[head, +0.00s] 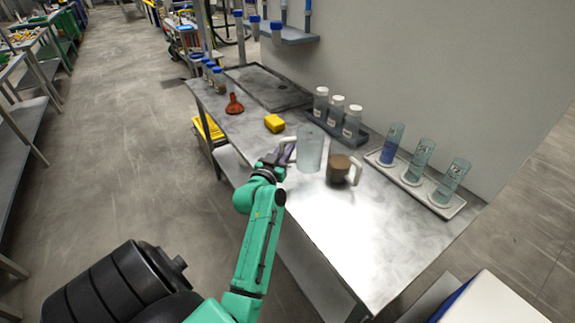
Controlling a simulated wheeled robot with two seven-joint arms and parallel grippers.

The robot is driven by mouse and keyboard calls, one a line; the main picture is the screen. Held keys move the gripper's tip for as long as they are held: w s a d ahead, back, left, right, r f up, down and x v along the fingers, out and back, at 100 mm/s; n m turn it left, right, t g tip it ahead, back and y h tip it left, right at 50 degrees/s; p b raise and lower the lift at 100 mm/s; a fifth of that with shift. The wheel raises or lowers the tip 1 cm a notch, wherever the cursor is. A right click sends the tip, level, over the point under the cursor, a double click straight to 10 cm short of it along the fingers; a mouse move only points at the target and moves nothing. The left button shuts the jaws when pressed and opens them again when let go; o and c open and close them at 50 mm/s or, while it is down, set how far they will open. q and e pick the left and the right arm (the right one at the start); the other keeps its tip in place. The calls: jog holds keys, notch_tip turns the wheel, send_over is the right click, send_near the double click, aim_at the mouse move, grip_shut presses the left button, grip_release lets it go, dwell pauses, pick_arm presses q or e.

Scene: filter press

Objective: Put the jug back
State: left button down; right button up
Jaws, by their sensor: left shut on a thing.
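A clear glass jug (311,150) stands upright at the work table (370,235), its handle toward the left. My left gripper (285,156) is shut on the jug's handle. I cannot tell whether the jug's base touches the table top. A mug-like vessel with brown contents (339,169) stands close to the right of the jug, its pale handle pointing right. My right gripper is out of view.
A yellow sponge (274,123) and a red-brown flask (234,104) sit behind. A rack of white-capped bottles (337,112) stands along the wall. A white tray (414,183) holds three glass cylinders. The table's front right part is clear.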

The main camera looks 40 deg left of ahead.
pick_arm(q)
notch_tip(320, 180, down, 6)
jog(key=shift+r+b, duration=0.15)
jog(key=shift+b, duration=0.25)
jog(key=shift+f, duration=0.25)
jog(key=c, duration=0.8)
grip_release()
jog(key=shift+r, duration=0.1)
jog(key=shift+r, duration=0.1)
